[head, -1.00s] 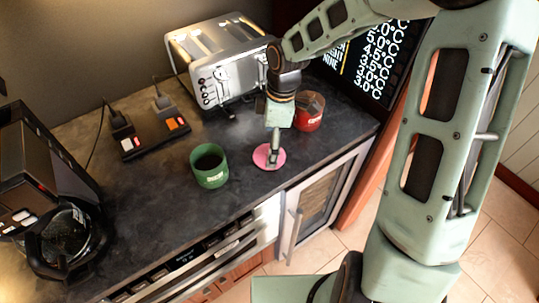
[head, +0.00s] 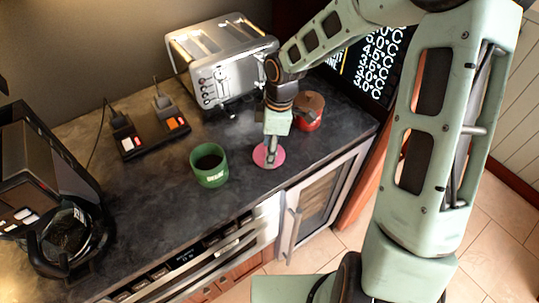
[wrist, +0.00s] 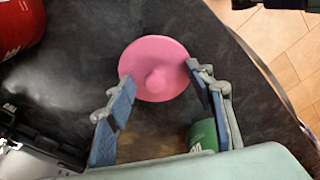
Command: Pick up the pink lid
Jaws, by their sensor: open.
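The pink lid (head: 262,160) lies flat on the dark counter, a round disc with a raised knob at its middle in the wrist view (wrist: 155,62). My gripper (head: 271,158) points down over the lid and hides part of it in the head view. In the wrist view my gripper (wrist: 158,88) is open, with the lid between and just beyond its two blue-padded fingertips. The right fingertip is close to the lid's edge. I cannot tell whether either finger touches it.
A green mug (head: 209,165) stands left of the lid. A red canister (head: 309,112) stands behind it to the right. A toaster (head: 222,75), a power strip (head: 150,138) and a coffee maker (head: 65,235) are also on the counter (head: 140,215). The front edge is near the lid.

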